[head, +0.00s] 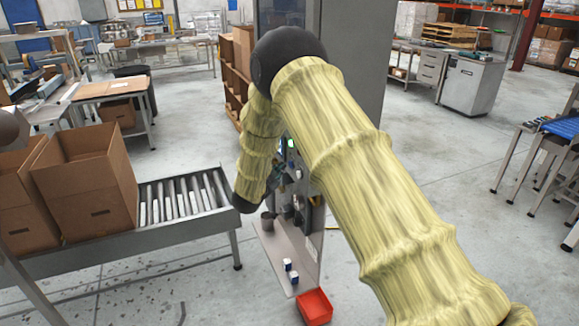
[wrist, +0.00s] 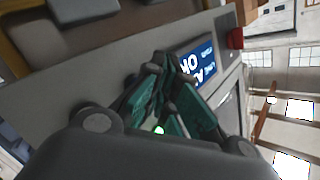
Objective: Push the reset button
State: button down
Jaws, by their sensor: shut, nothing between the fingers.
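In the wrist view my gripper (wrist: 162,62) is shut and empty, its dark green fingers together in front of a grey panel (wrist: 75,80). A blue screen (wrist: 198,62) with white lettering sits just beyond the fingertips, partly covered by them. A red knob or button (wrist: 235,38) stands out at the panel's edge beyond the screen, apart from the fingers. A small bright green-white light (wrist: 158,129) shows between the finger links. I cannot make out which control is the reset button. In the head view my arm hides most of the gripper and panel.
A tall grey cabinet (head: 352,75) stands behind my arm. Below is a pale shelf (head: 277,250) with small dark-and-white items (head: 289,270) and a red bin (head: 315,307). A roller conveyor (head: 180,200) with open cardboard boxes (head: 85,175) lies left.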

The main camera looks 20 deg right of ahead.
jog(key=shift+a, duration=0.1)
jog(key=shift+a, duration=2.45)
jog(key=shift+s, duration=0.1)
